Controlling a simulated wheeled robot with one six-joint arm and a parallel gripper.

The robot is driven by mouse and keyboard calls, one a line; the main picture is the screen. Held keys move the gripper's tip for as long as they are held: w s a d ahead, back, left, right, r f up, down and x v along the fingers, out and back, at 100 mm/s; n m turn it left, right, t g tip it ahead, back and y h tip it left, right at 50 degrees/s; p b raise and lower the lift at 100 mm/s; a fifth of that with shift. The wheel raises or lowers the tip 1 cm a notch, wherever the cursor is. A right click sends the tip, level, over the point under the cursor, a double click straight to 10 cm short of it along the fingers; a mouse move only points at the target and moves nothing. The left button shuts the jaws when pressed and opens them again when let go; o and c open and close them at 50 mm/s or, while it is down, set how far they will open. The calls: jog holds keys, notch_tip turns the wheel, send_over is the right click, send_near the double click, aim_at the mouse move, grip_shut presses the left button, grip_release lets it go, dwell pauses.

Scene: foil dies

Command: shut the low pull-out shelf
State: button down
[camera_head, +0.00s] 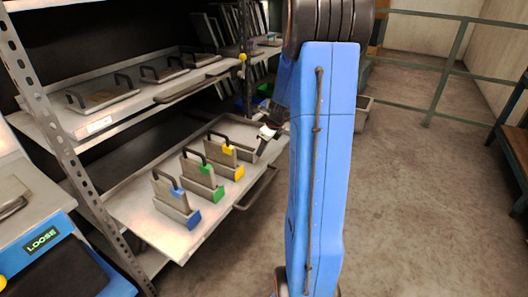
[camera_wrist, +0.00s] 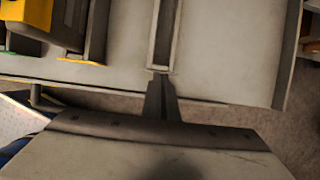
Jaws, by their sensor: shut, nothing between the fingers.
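The low pull-out shelf (camera_head: 165,229) is a pale tray standing out from the rack, below another shelf. A dark bar handle (camera_head: 257,190) runs along its front edge. On it stand a blue-marked die (camera_head: 177,205), a green-marked die (camera_head: 203,180) and a yellow-marked die (camera_head: 226,162). My gripper (camera_head: 265,140) is over the far part of the shelf, right of the yellow-marked die, partly behind my blue arm. In the wrist view my gripper (camera_wrist: 161,80) is shut and empty near the shelf's edge (camera_wrist: 215,102). I cannot tell whether it touches the shelf.
The upper shelf (camera_head: 98,124) holds several grey dies and has its own handle. A blue unit (camera_head: 72,262) with a LOOSE display stands at the lower left. Bare concrete floor (camera_head: 430,180) lies open to the right, with a green railing (camera_head: 445,70) behind.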

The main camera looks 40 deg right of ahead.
jog(key=w+a, duration=0.2)
jog(key=w, duration=0.5)
jog(key=w+a, duration=0.3)
jog(key=w, duration=0.5)
jog(key=w+a, duration=0.3)
jog(key=w, duration=0.5)
jog(key=shift+w+a, duration=0.2)
jog(key=shift+a, duration=0.05)
jog(key=shift+r, duration=0.1)
